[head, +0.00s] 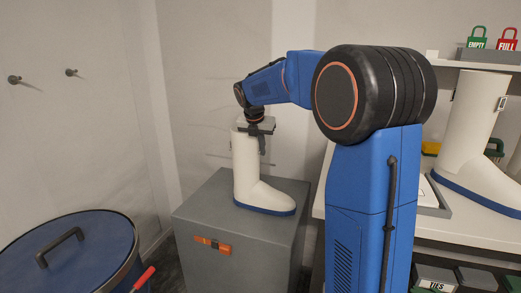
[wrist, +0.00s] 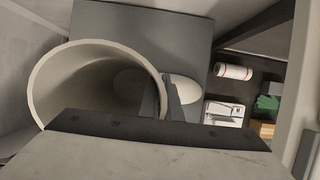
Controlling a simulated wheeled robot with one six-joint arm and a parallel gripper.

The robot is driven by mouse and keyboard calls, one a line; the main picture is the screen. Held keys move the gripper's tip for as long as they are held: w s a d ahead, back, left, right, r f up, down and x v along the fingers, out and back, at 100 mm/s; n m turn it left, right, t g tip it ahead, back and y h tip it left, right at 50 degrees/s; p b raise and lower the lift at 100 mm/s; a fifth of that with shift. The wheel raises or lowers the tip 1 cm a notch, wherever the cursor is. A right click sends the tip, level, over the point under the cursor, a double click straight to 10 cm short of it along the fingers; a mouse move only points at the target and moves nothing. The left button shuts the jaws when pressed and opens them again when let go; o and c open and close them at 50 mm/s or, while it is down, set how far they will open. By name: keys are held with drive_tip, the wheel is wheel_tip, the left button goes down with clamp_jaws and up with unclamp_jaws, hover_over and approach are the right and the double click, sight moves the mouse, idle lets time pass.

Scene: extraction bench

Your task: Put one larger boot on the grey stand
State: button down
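A tall white boot (head: 248,170) with a blue sole stands upright on the grey stand (head: 205,212), its toe pointing right. I see no clear gap under the sole. My gripper (head: 260,140) is at the boot's top rim, pointing down. In the wrist view the open top of the boot (wrist: 55,85) is at the left, and my gripper's fingers (wrist: 165,100) straddle the near right part of its rim. Whether they press on the wall is not clear. Another white boot (head: 470,125) with a blue sole stands on the bench at right.
A blue lidded bin (head: 95,245) stands at the lower left. The white bench (head: 470,225) is at right, partly behind my arm. A shelf above it holds green and red tags (head: 478,38). Wall pegs (head: 14,79) are at the far left. The stand's top has bare room around the boot.

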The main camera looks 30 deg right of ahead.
drive_tip(key=c, duration=2.4)
unclamp_jaws()
drive_tip(key=shift+f, duration=0.1)
drive_tip(key=o, duration=0.4)
drive_tip(key=v, duration=1.2)
